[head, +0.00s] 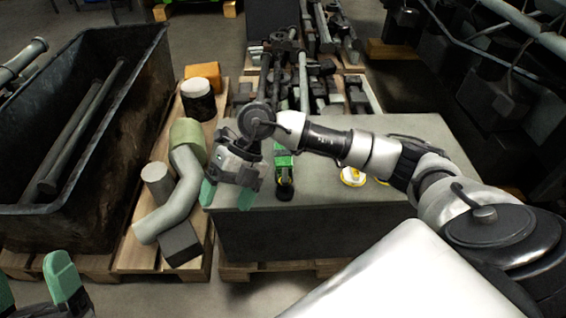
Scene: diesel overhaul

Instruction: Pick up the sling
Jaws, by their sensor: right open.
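I cannot make out for sure which item is the sling. A small yellow-and-white item (352,177), partly hidden by my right arm, lies on the grey block-like bench (330,225). A green-and-black item (284,172) stands on the same bench, to the left of it. My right gripper (228,195) points down over the bench's left edge, open, with nothing visible between its green fingertips. My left gripper (32,282) is at the lower left corner, partly cut off by the frame. Its green fingers are apart and nothing shows between them.
A dark metal bin (110,185) with long rods stands at the left. Dark metal parts (320,90) crowd the pallet behind the bench. Dark machinery stands at the right.

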